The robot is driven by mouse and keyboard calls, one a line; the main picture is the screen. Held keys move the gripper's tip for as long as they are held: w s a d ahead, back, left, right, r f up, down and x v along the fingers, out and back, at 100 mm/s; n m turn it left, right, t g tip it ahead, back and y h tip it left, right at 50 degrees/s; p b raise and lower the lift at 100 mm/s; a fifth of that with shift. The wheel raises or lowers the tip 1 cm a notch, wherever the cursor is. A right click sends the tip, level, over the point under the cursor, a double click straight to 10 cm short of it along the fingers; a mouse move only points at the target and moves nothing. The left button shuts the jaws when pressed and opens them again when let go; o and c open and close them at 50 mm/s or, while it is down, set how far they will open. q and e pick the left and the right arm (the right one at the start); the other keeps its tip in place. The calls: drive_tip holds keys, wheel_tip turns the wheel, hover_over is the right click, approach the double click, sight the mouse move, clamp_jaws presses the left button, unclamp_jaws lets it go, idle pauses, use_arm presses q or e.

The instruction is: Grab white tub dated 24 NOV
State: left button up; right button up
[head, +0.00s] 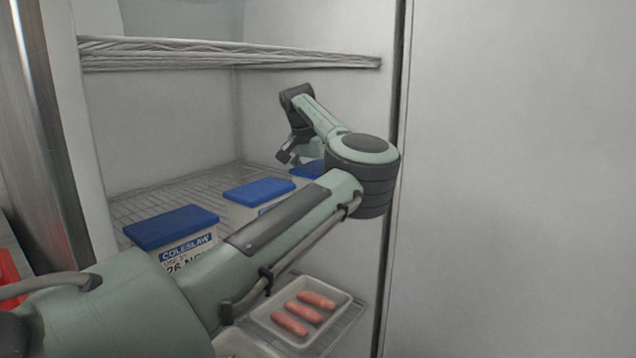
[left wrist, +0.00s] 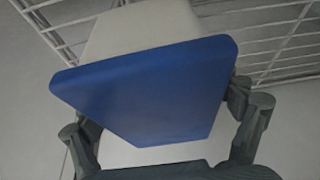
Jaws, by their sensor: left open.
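Three white tubs with blue lids stand in a row on the fridge's wire shelf. The nearest tub (head: 188,252) has a label reading COLESLAW and a date starting 26 NO. The middle tub (head: 240,213) has its label mostly hidden by my left arm. The farthest tub (head: 308,171) is largely hidden behind my arm, and its date does not show. My left gripper (head: 287,155) is at the farthest tub. In the left wrist view, my left gripper (left wrist: 160,118) is open, with one finger on each side of a blue-lidded tub (left wrist: 150,85). I cannot tell whether they touch it.
A wire shelf (head: 235,54) runs above the tubs. The fridge's right wall (head: 355,110) is close to my arm. A red object (head: 8,275) shows at the left edge.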

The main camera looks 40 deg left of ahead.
use_arm(q)
drive_tip(key=c, duration=1.6)
drive_tip(key=shift+r, duration=0.2)
drive_tip(key=shift+c, duration=0.2)
